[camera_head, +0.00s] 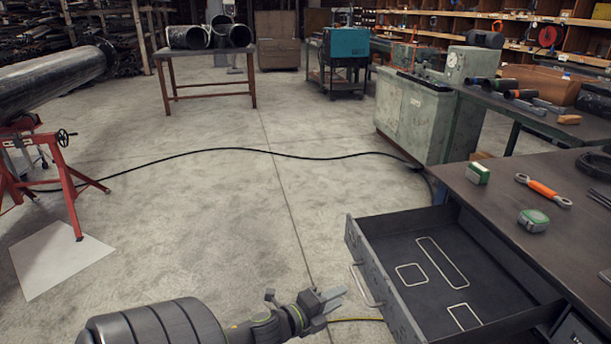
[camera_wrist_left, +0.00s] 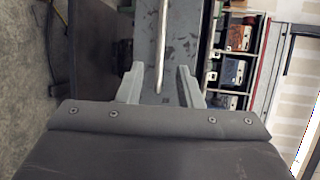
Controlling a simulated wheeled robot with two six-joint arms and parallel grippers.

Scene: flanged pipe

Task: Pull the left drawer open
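The left drawer (camera_head: 385,283) stands pulled out from the dark workbench at the lower right, its empty-looking grey inside visible. Its pale bar handle (camera_head: 365,287) is on the drawer front, facing left. My left gripper (camera_head: 332,298) is open, a little to the left of the handle and apparently apart from it. In the left wrist view, the handle (camera_wrist_left: 162,48) runs lengthwise toward the gap between the two spread fingers (camera_wrist_left: 160,82), in front of the grey drawer front (camera_wrist_left: 182,55). My right gripper is in neither view.
A red pipe stand (camera_head: 68,180) holds a large pipe (camera_head: 50,80) at the left. A cable (camera_head: 230,149) crosses the otherwise open floor.

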